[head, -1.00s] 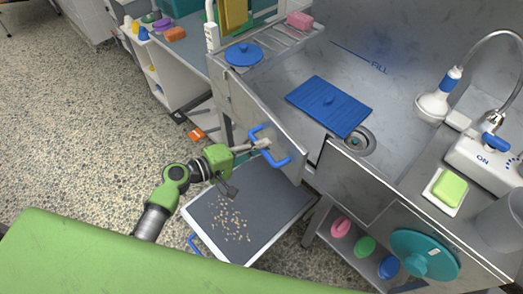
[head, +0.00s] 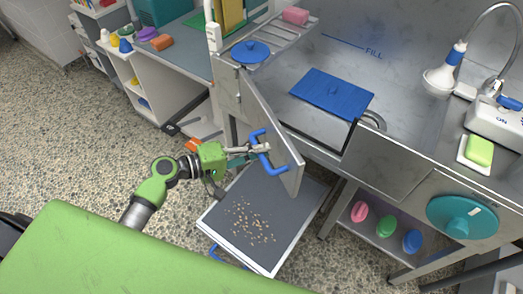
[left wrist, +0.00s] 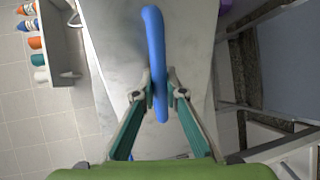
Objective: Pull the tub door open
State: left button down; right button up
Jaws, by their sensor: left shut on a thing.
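The tub door (head: 277,131) is a grey metal panel on the front left of the steel tub (head: 410,130). It stands swung partly outward, hinged on its left side. A blue handle (head: 272,160) is fixed on its face. My left gripper (head: 262,149) is shut on the handle; in the left wrist view its two fingers (left wrist: 159,94) close around the blue bar (left wrist: 155,40) from both sides. The door's face (left wrist: 190,45) fills the middle of that view. My right gripper is not in view.
A grey-topped step (head: 265,215) with scattered kibble lies on the floor below the door. A blue mat (head: 333,94) lies in the tub by the drain. A white shelf cart (head: 160,85) stands at the back left. Speckled floor (head: 70,140) is free at left.

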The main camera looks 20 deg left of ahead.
pick_arm(q)
jog(key=c, duration=2.1)
grip_release()
jog(key=v, duration=1.2)
jog(key=shift+o, duration=0.3)
